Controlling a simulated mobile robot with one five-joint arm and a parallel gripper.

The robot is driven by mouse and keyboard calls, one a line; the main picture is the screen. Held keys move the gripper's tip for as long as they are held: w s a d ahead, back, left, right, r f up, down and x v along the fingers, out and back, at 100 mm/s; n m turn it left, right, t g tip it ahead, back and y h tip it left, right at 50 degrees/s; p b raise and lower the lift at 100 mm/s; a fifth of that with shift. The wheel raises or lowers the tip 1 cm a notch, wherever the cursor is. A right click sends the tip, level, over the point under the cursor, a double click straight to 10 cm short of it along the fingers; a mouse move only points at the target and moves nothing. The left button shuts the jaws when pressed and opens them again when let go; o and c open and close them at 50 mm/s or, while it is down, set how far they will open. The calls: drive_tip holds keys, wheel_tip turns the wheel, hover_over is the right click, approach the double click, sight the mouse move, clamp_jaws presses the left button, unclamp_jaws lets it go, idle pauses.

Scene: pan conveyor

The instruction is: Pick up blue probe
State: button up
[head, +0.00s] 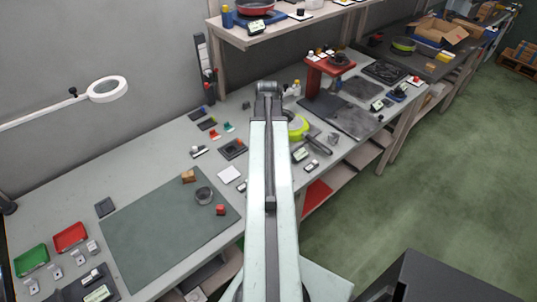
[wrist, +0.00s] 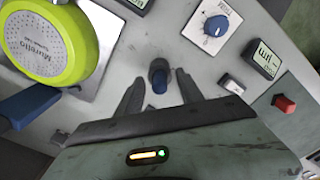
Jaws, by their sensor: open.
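The blue probe (wrist: 159,84) shows in the wrist view as a short, dark-topped blue cylinder on the light grey bench. My gripper (wrist: 159,77) is open, with one dark finger on each side of the probe. A gap shows between each finger and the probe, and nothing is held. I cannot tell how far above the bench the fingers are. In the head view my arm reaches over the bench, and I cannot make out the probe there.
A shelf (head: 290,25) overhangs the bench.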

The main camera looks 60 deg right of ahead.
drive_tip(key=shift+r, duration=0.1)
clamp_jaws()
drive_tip(key=shift+r, duration=0.1)
